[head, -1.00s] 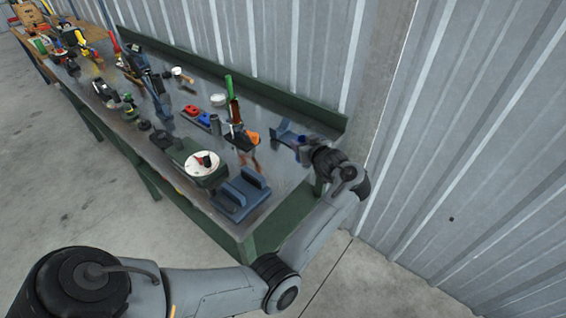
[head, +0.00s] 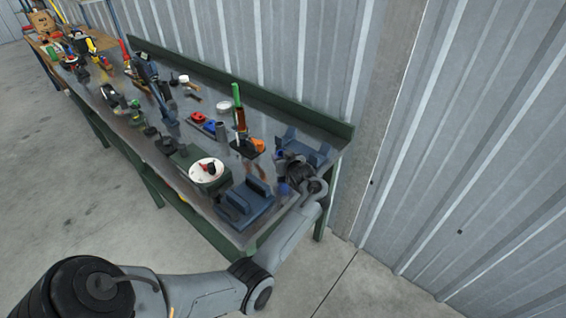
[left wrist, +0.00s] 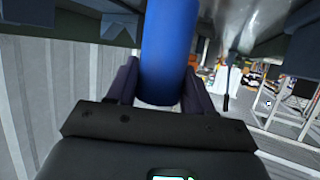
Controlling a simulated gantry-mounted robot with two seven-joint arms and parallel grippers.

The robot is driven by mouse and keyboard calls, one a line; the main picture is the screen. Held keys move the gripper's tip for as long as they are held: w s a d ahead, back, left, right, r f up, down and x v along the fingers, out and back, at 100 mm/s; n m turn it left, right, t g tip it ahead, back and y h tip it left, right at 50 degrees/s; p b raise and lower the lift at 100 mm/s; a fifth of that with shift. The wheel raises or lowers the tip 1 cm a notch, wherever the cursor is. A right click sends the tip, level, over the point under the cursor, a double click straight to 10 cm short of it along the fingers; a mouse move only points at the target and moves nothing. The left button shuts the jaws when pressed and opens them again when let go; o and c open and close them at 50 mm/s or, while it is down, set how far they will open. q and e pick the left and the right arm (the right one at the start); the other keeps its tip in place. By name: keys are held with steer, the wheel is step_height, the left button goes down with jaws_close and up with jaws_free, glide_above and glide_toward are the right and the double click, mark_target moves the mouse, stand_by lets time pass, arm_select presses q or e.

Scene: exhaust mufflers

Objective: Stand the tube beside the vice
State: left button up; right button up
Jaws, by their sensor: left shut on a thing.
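My left gripper (head: 284,168) is shut on a blue tube (left wrist: 170,45), which stands out between its two fingers in the left wrist view. In the head view a blue end of the tube (head: 283,188) shows below the gripper; the hand hides much of the rest. Two blue, vice-like blocks with raised jaws are on the bench: one vice (head: 246,205) near the front corner, left of the gripper, and another (head: 308,148) behind it by the back rail. Whether the tube touches the bench cannot be told. My right gripper is not in view.
The metal bench (head: 205,205) has a green back rail (head: 280,108) against a corrugated wall. A green block with a white disc (head: 207,170), an orange-and-black item (head: 247,146) and red and blue pieces (head: 204,123) lie to the left. Little bare bench surrounds the gripper.

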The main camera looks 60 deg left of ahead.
arm_select(q)
steer(key=shift+f, duration=0.95)
steer(key=shift+f, duration=0.1)
steer(key=shift+f, duration=0.1)
steer(key=o, duration=1.1)
